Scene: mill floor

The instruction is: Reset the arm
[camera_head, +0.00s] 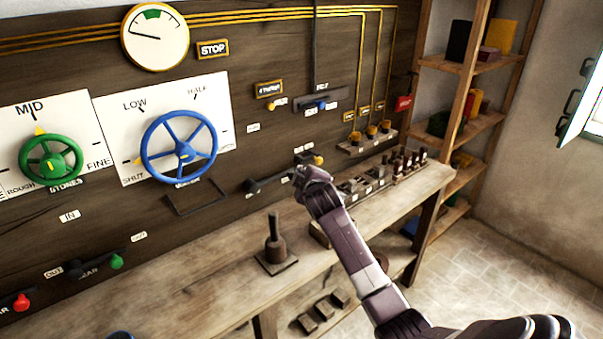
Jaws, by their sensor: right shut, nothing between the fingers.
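My right arm reaches in from the lower right, over the bench. Its gripper (306,178) is shut with nothing in it. It is in front of the control board (240,120), just below a lever's yellow knob (318,160). I cannot tell whether it touches the lever. The gripper and wrist hide a little of the board and bench behind them. My left gripper is not in view.
A blue handwheel (181,150) and a green handwheel (48,161) stick out from the board. The wooden bench (180,285) carries a dark block with an upright handle (274,245) and several small dark pegs at its far end. Shelves (470,120) stand at the right.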

